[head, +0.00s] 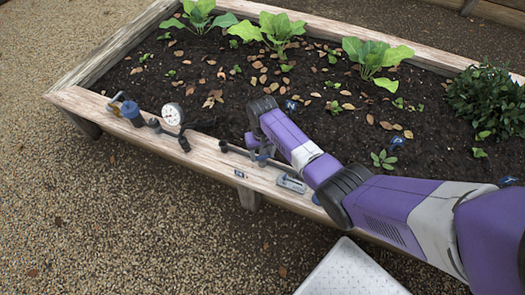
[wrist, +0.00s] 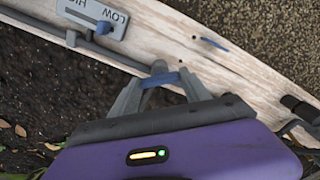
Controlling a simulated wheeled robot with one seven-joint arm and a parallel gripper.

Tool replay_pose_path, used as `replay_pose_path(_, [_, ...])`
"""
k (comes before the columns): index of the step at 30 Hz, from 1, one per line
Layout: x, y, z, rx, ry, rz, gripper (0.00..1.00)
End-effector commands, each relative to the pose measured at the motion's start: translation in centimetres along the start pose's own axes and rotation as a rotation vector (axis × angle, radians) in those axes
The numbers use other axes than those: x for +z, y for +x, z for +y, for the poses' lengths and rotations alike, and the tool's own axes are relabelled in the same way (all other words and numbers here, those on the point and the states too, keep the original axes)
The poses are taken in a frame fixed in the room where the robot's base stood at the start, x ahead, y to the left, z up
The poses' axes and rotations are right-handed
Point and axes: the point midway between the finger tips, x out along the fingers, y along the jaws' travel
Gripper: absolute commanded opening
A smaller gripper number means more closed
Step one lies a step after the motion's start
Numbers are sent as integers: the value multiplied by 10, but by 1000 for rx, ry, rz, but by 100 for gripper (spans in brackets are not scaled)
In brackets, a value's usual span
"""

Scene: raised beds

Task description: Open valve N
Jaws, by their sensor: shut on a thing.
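My gripper (wrist: 160,84) is shut on a small blue valve handle (wrist: 161,79), one finger at each end. The handle sits on a grey pipe fitting by the inner side of the wooden bed rim. In the head view my gripper (head: 262,157) points down at the rim, and its hand and arm partly cover the fitting. No letter N can be read on the valve, and its exact turn is hard to tell. A small blue mark (wrist: 215,44) lies on the rim nearby; it also shows in the head view (head: 240,173).
A grey LOW/HIGH slider plate (head: 291,184) is on the rim to the right. A white-faced gauge (head: 172,114) and a blue cylinder (head: 131,111) stand to the left. Leafy plants (head: 277,30) grow in the soil. Gravel in front is open, apart from a pale panel (head: 350,272).

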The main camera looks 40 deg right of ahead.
Motion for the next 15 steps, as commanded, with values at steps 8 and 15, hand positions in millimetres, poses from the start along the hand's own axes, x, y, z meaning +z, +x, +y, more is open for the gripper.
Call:
replay_pose_path(8, [1,-2,0,0,-263,-4,14])
replay_pose_path(15, [1,-1,0,0,-491,-3,14])
